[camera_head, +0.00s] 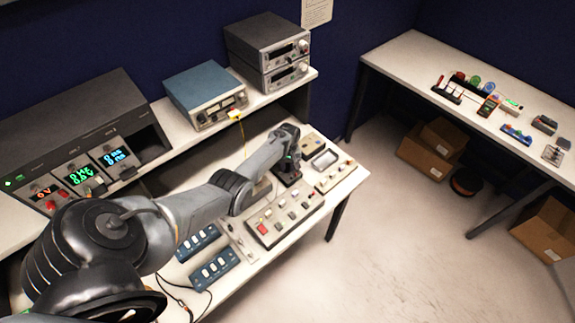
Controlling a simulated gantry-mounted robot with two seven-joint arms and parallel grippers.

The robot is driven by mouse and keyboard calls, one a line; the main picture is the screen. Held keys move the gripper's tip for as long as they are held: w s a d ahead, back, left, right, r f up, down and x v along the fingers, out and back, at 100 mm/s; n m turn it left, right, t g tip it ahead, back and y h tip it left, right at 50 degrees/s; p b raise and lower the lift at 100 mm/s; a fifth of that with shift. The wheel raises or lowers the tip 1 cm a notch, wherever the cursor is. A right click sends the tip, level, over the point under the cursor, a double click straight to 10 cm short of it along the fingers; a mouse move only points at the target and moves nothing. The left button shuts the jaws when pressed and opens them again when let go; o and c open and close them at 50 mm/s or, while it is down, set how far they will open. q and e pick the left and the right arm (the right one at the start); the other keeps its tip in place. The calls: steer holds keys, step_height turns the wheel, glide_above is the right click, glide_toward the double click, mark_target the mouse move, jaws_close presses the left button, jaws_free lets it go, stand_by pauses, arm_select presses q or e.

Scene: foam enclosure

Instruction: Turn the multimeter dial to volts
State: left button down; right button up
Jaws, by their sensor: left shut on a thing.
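My left arm reaches from the lower left across the low bench. Its gripper (288,168) points down at the far part of the control panels and is shut. It hides what it grips, so I cannot make out the dial or its setting. A small handheld device with an orange-red edge, which looks like a multimeter (488,106), lies on the right table, well apart from the gripper. My right gripper is not in view.
The low bench holds a grey control panel (283,215) and blue switch boxes (213,270). A shelf behind carries a dark console with lit displays (85,135), a blue instrument (206,95) and stacked grey units (268,52). Cardboard boxes (425,155) stand under the right table (420,65).

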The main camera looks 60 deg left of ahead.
arm_select(q)
steer(key=m, duration=0.3)
steer(key=shift+p, duration=0.3)
steer(key=shift+m, duration=0.9)
steer(key=c, duration=0.8)
jaws_free()
